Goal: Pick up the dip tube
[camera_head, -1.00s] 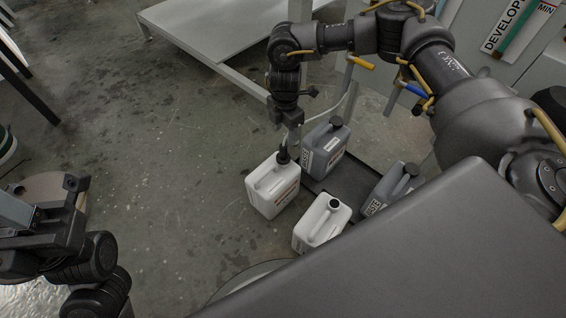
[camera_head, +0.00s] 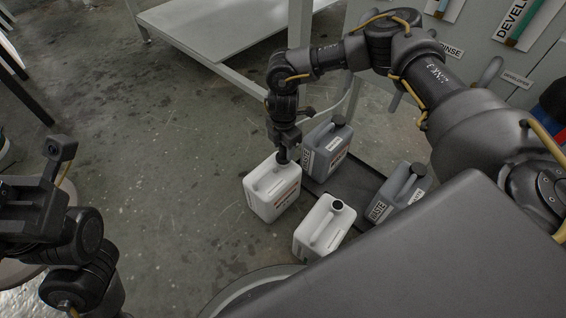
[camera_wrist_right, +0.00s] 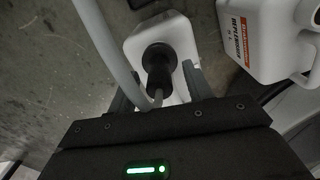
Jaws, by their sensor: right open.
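The dip tube (camera_wrist_right: 159,62) shows in the right wrist view as a black fitting in the neck of a white jug (camera_wrist_right: 178,32), with a pale grey hose (camera_wrist_right: 108,45) running from it. My right gripper (camera_wrist_right: 160,88) is open, with one finger on each side of the fitting; whether they touch it is unclear. In the head view, the right gripper (camera_head: 284,154) points down over the neck of the rear white jug (camera_head: 272,192) and hides the fitting. My left gripper (camera_head: 58,150) is at the left edge, away from the jugs; its jaws are not clear.
A grey jug (camera_head: 327,150) stands close behind the rear white jug. A second white jug (camera_head: 322,228) stands in front and a grey waste jug (camera_head: 398,188) to the right, around a dark tray (camera_head: 352,184). A pale table (camera_head: 225,30) stands behind.

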